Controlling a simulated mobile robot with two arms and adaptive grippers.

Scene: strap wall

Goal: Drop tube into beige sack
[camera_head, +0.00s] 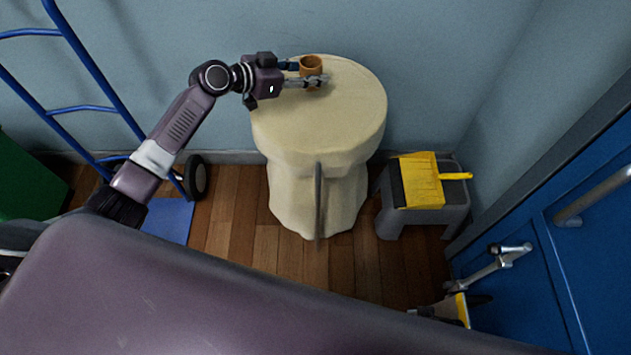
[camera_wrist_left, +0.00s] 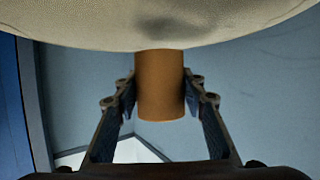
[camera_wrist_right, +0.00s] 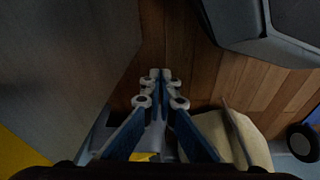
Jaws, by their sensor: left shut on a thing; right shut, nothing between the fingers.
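The beige sack (camera_head: 290,185) stands on the floor against the wall in the head view, with a broad, pale, rounded top. I cannot make out an opening in it. A dark strap (camera_head: 318,200) runs down its front. My left gripper (camera_head: 309,74) is shut on the brown tube (camera_head: 311,66), over the far part of the sack's top. In the left wrist view the tube (camera_wrist_left: 160,85) sits between both fingers, and its end meets the outline of the beige surface (camera_wrist_left: 90,25); I cannot tell whether they touch. My right gripper (camera_wrist_right: 161,75) is shut and empty, low over the floor.
A blue hand truck (camera_head: 88,108) leans at the left. A grey step stool (camera_head: 402,222) with a yellow dustpan (camera_head: 420,180) stands right of the sack. Blue cabinet doors (camera_head: 590,235) with metal handles are at the right. Some wooden floor (camera_head: 235,235) is clear.

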